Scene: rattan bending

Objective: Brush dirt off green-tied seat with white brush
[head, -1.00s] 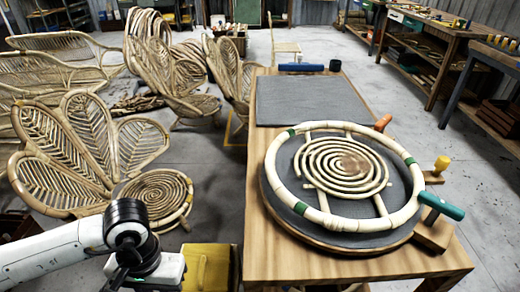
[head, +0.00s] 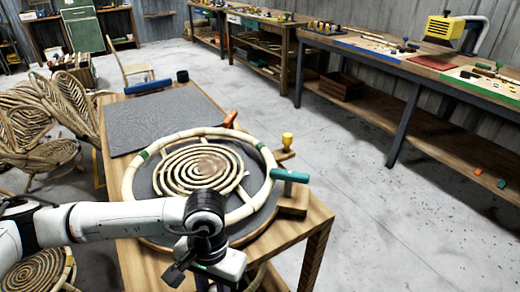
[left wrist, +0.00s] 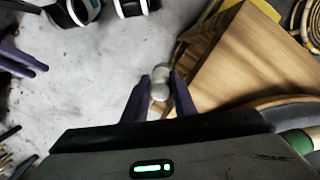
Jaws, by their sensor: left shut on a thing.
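The green-tied seat, a round rattan frame with a spiral centre (head: 258,205), lies on a dark round pad on the wooden table. A brown dirt patch (head: 211,163) shows on the spiral. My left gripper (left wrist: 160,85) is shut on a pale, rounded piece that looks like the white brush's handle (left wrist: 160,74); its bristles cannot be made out. In the head view my left wrist covers the seat's near left part. In the left wrist view the held piece is beside the table's edge, over the floor. A purple finger-like piece at that view's left may be my right gripper (left wrist: 20,58).
The wooden table (head: 140,265) carries a grey mat (head: 160,118) behind the seat. Orange, yellow and teal handles (head: 291,176) stand around the seat's rim. Rattan chairs (head: 40,130) crowd the left. A long workbench (head: 400,58) stands right, across open floor (head: 385,220).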

